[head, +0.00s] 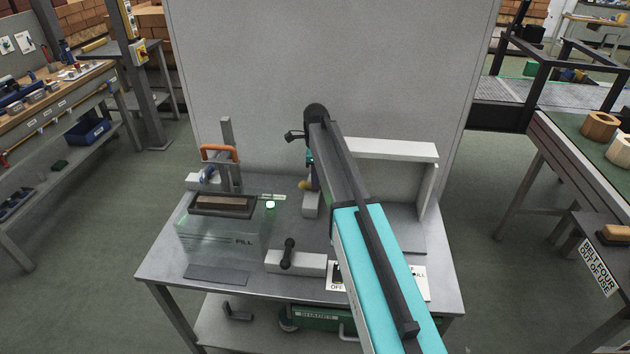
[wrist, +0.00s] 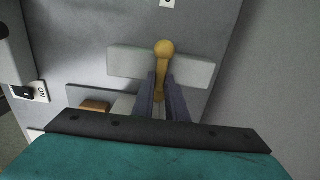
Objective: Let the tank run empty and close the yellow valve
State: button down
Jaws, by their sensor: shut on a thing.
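The yellow valve (head: 305,185) shows as a small yellow lever on a grey block behind the middle of the metal table. In the wrist view its round-ended yellow lever (wrist: 163,54) stands between the fingers of my gripper (wrist: 162,90), which is shut on it. In the head view my arm hides most of my gripper and part of the valve. The clear tank (head: 213,240) stands at the table's left, marked FILL. A dark brown brick-like piece in a frame (head: 223,205) is at its top. I cannot make out the water level.
A black-handled valve (head: 289,252) on a grey block stands at the table's front. A green lamp (head: 270,205) glows beside the tank. An orange handle (head: 219,152) rises behind it. A white-topped shelf (head: 390,149) stands at the back right. A grey panel closes off the back.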

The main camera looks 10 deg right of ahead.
dwell(0.4)
jog(key=c, duration=1.8)
grip_release()
jog(key=shift+o, duration=0.2)
jog(key=shift+r, duration=0.1)
notch_tip(320, 180, up, 14)
jog(key=b, duration=0.3)
jog(key=shift+s+f, duration=0.15)
jog(key=shift+f, duration=0.05)
